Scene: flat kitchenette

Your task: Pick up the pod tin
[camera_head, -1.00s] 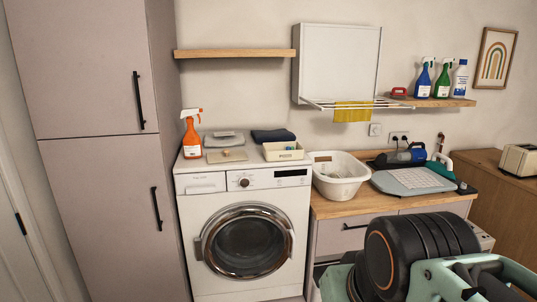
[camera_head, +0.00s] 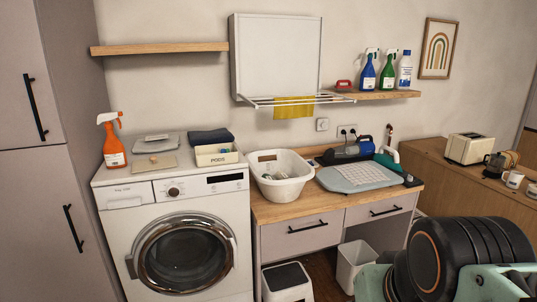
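The pod tin (camera_head: 217,158) is a cream, box-shaped container with dark "PODS" lettering on its front. It stands on top of the white washing machine (camera_head: 188,205), near the right end. Small pale items show inside its open top, too small to make out. My arm shows at the bottom right as a black ribbed cylinder and pale green links, well apart from the tin. My gripper itself cannot be seen in this view.
An orange spray bottle (camera_head: 113,140), a dark folded cloth (camera_head: 210,136) and flat pads share the washer top. A white basket (camera_head: 280,176) stands on the counter to the right. A wooden shelf (camera_head: 160,48) hangs above. A tall cabinet (camera_head: 35,220) stands left.

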